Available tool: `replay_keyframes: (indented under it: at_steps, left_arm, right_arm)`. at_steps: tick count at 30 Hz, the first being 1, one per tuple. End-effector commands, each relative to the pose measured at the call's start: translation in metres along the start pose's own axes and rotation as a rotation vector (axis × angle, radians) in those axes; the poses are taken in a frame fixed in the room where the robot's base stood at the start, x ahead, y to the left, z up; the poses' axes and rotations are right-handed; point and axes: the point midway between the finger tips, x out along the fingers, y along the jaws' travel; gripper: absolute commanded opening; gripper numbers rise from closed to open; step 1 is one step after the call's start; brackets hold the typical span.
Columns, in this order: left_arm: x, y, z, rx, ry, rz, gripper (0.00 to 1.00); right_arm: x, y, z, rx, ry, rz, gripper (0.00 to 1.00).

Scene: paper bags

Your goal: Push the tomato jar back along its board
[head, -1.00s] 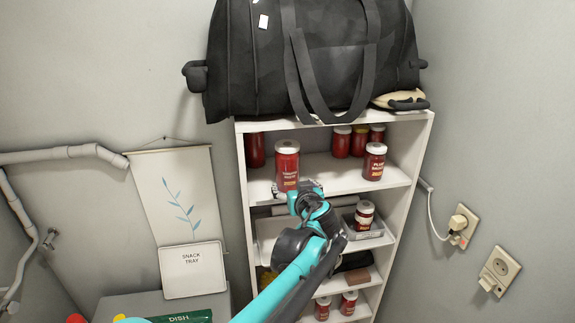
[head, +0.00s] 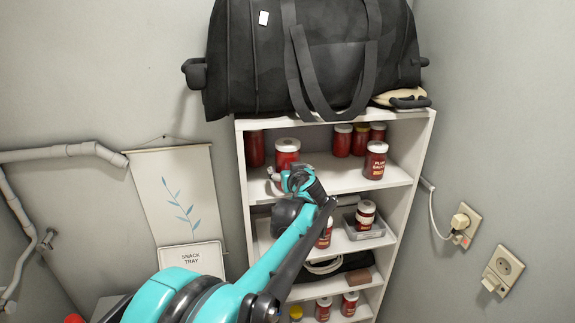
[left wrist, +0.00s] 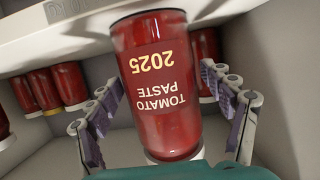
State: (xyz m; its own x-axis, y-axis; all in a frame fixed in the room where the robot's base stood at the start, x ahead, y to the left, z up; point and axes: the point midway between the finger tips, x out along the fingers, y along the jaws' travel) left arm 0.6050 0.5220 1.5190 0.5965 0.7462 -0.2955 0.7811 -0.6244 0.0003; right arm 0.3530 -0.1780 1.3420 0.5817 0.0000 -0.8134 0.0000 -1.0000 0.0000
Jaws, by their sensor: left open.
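The tomato jar (head: 287,158), red with a white lid, stands at the left front of the upper shelf board (head: 346,181). In the left wrist view the jar (left wrist: 160,85) appears upside down, its label reading "TOMATO PASTE 2025". My left gripper (head: 285,173) is at the front of the jar and hides its lower part. In the wrist view its open fingers stand on either side of the jar, with a gap seen on the right; contact on the left is unclear. My right gripper is not in view.
A plum sauce jar (head: 375,162) stands at the board's right front. Several red jars stand at the back, one (head: 255,150) at the left. A black bag (head: 300,60) sits on top of the shelf unit. A metal tray with a jar (head: 365,215) is one shelf lower.

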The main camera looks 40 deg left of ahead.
Motion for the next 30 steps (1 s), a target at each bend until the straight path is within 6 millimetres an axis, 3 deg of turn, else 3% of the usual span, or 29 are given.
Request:
replay_keyframes:
  at_steps: [4,9,17,30]
  left_arm:
    - [0.000,0.000,0.000,0.000,0.000,0.000,0.81]
    - [0.000,0.000,0.000,0.000,0.000,0.000,0.41]
    - [0.002,0.000,-0.002,0.001,0.001,0.001,0.41]
    - [0.025,0.000,-0.008,0.001,0.001,-0.001,0.41]
  right_arm:
    - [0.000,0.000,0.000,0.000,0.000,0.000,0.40]
    - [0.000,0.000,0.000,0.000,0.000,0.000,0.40]
    - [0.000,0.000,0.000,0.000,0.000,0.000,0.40]
    - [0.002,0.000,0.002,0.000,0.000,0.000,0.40]
